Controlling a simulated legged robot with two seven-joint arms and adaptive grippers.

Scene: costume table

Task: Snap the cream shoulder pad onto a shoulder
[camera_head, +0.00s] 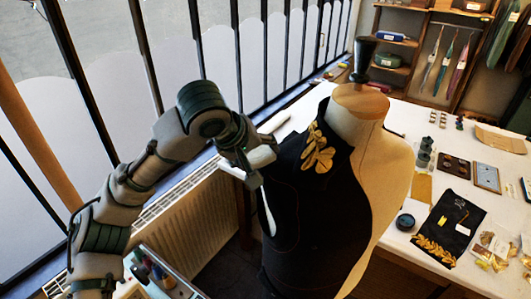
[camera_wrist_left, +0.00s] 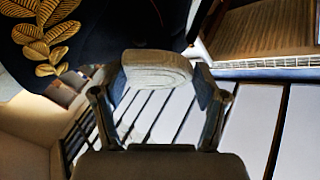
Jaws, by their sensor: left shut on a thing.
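A dress form (camera_head: 385,160) with a wooden neck cap stands in the middle of the head view. A black garment (camera_head: 310,220) with gold leaf embroidery covers its left side. My left gripper (camera_head: 252,163) is at the garment's left shoulder side. In the left wrist view its fingers (camera_wrist_left: 160,95) are shut on the cream shoulder pad (camera_wrist_left: 157,68), a rounded, ribbed piece. The pad's far edge lies against the dark cloth (camera_wrist_left: 110,30) in that view; I cannot tell whether they touch. My right gripper is out of view.
The white table (camera_head: 405,245) behind and right holds a black cloth piece with gold leaves (camera_head: 448,225), a dark round tin (camera_head: 405,221) and small trays. Shelves (camera_head: 395,55) stand at the back. A radiator (camera_head: 190,230) and a barred window run along the left.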

